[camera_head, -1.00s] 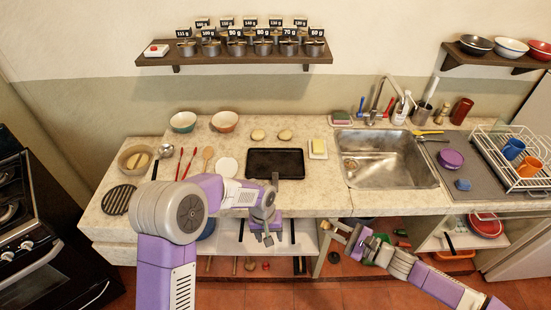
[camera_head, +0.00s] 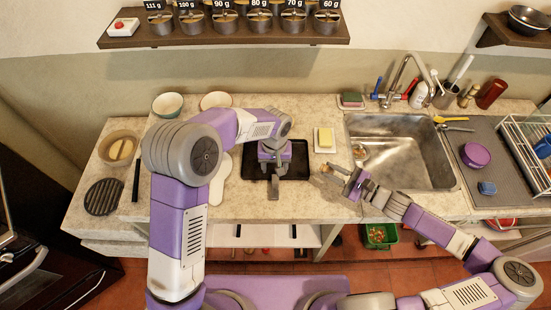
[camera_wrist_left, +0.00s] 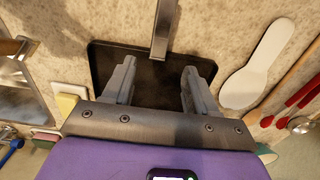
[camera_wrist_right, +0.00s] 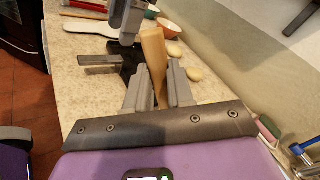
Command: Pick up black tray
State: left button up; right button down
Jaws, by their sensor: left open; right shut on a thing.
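The black tray (camera_head: 249,166) lies flat on the stone counter, left of the sink. It also shows in the left wrist view (camera_wrist_left: 150,95). My left gripper (camera_head: 274,174) points down over the tray, with its open fingers (camera_wrist_left: 159,68) apart and nothing seen between them but the tray surface. I cannot tell whether the fingers touch it. My right gripper (camera_head: 341,181) is over the counter between tray and sink, shut on a tan wooden object (camera_wrist_right: 155,58). The left gripper hides part of the tray in the head view.
A yellow block on a white dish (camera_head: 325,139) is close right of the tray, before the sink (camera_head: 400,155). A white spoon rest (camera_wrist_left: 258,62) lies close on its other side. Bowls (camera_head: 168,104) stand behind left. A shelf (camera_head: 225,38) with several pots hangs above.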

aim_at(276, 180)
pick_arm(q)
jog(key=f, duration=0.9)
jog(key=shift+s+d+f, duration=0.1)
jog(key=shift+s, duration=0.15)
jog(key=shift+c, duration=0.3)
grip_shut()
